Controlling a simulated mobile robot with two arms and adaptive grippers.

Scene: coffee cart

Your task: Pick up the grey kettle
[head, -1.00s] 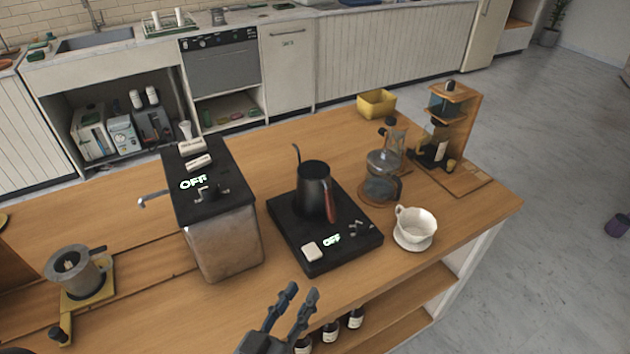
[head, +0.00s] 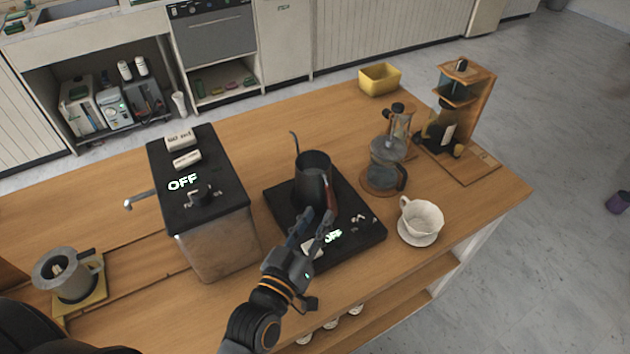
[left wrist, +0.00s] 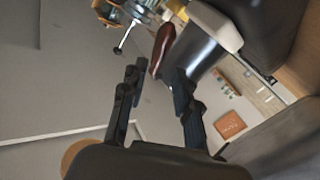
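The dark grey kettle (head: 312,176) stands upright on a black base (head: 363,238) that shows OFF. Its thin spout points up at the back left. Its reddish-brown handle (head: 331,193) faces me. My left gripper (head: 317,217) is open and empty just in front of the handle, with its fingers over the near part of the base. In the left wrist view, the handle (left wrist: 163,47) shows just past the gap between the open fingertips (left wrist: 156,76), beside the kettle's body (left wrist: 196,48). I cannot tell whether a finger touches it. My right gripper is not in view.
A metal machine with a black top (head: 203,222) stands left of the base. A white cup on a saucer (head: 421,217) and a glass carafe (head: 386,166) stand close on the right. Bare counter lies behind the kettle.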

